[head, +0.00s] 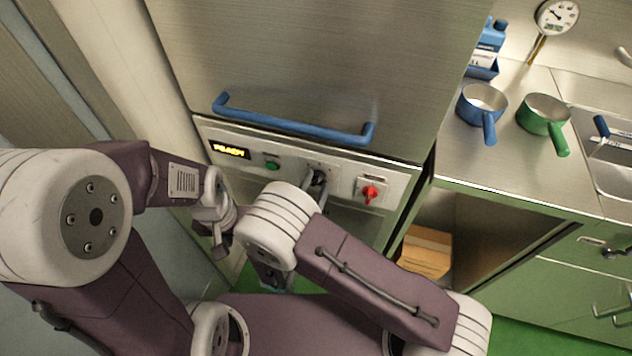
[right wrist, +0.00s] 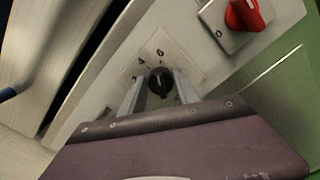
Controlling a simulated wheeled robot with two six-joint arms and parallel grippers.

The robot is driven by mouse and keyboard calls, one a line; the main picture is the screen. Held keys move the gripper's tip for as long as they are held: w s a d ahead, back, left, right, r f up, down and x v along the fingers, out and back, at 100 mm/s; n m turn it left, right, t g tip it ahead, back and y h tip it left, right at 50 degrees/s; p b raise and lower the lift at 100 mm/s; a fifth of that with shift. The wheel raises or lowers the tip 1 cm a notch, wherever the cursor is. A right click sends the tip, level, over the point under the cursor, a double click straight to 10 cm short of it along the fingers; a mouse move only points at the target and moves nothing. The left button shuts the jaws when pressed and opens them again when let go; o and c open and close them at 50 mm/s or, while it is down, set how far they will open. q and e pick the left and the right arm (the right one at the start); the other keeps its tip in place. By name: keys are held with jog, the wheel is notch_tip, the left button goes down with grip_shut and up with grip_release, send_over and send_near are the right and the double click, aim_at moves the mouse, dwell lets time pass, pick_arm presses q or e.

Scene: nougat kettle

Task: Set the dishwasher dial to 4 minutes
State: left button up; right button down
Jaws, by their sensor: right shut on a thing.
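The dishwasher's black dial (right wrist: 160,84) sits on a pale scale plate, with a 4 and a 6 readable near it in the right wrist view. Which mark its pointer meets is too small to tell. My right gripper (right wrist: 159,90) is shut on the dial, one finger on each side; in the head view the gripper (head: 317,184) meets the panel there and hides most of the dial. My left gripper (head: 222,240) hangs in front of the dishwasher at the left, apart from the panel; its jaw opening is unclear.
The control panel carries a lit display (head: 229,149), a green button (head: 272,165) and a red knob (head: 370,192) right of the dial. A blue handle bar (head: 290,125) juts out above. Blue (head: 483,104) and green (head: 545,117) pans stand on the right counter.

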jog(key=n+p, duration=0.2)
jog(key=n, duration=0.2)
jog(key=shift+r, duration=0.15)
jog(key=shift+a+n+p, duration=0.15)
jog(key=shift+n+p, duration=0.45)
jog(key=shift+n, duration=0.5)
jog(key=c, duration=0.9)
grip_release()
jog(key=shift+c, duration=0.2)
